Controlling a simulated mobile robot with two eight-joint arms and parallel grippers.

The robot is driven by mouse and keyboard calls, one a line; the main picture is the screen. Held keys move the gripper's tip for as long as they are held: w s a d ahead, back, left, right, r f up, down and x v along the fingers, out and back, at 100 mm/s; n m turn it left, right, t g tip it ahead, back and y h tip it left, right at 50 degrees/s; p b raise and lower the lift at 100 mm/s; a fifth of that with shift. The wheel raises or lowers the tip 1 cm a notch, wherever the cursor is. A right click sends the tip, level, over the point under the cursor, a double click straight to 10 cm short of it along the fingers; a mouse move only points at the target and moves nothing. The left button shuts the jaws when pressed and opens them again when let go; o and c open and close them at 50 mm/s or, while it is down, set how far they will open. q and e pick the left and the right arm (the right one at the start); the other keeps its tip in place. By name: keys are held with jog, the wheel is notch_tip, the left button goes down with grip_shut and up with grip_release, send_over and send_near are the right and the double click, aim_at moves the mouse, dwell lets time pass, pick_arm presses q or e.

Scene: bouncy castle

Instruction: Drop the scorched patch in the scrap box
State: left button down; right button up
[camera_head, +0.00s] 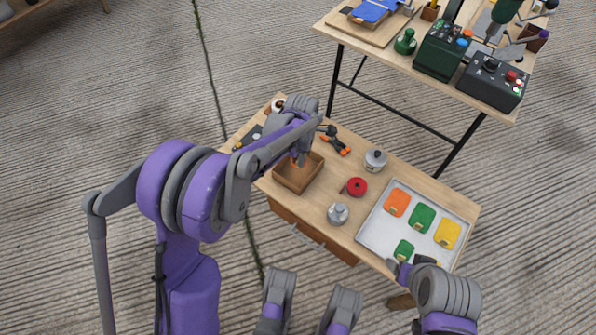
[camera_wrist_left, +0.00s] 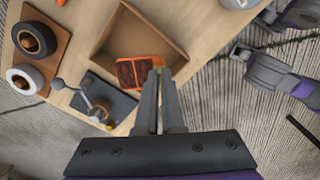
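The scorched patch (camera_wrist_left: 138,72), orange with dark brown areas, is at the fingertips of my left gripper (camera_wrist_left: 160,68). The fingers are nearly together, pinching its edge. The scrap box (camera_wrist_left: 128,32) is an open brown box, and the patch shows over its inside near one wall. I cannot tell how high it is above the floor of the box. In the head view my left gripper (camera_head: 301,158) reaches over the box (camera_head: 296,185), with a bit of orange patch (camera_head: 296,163) beside it. My right gripper (camera_head: 402,272) is at the tray's near edge, its fingers unclear.
A white tray (camera_head: 375,232) holds orange, green and yellow patches on the right of the workbench (camera_head: 315,215). A red spool (camera_head: 357,187) and two metal pots (camera_head: 375,159) stand between box and tray. Tape rolls (camera_wrist_left: 33,40) and a dark plate (camera_wrist_left: 105,100) lie beside the box.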

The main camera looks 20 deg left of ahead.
pick_arm(q)
jog(key=shift+f, duration=0.1)
jog(key=c, duration=1)
grip_release()
jog(key=shift+o, duration=0.2)
notch_tip(320, 180, up, 11)
jog(key=p, duration=0.3)
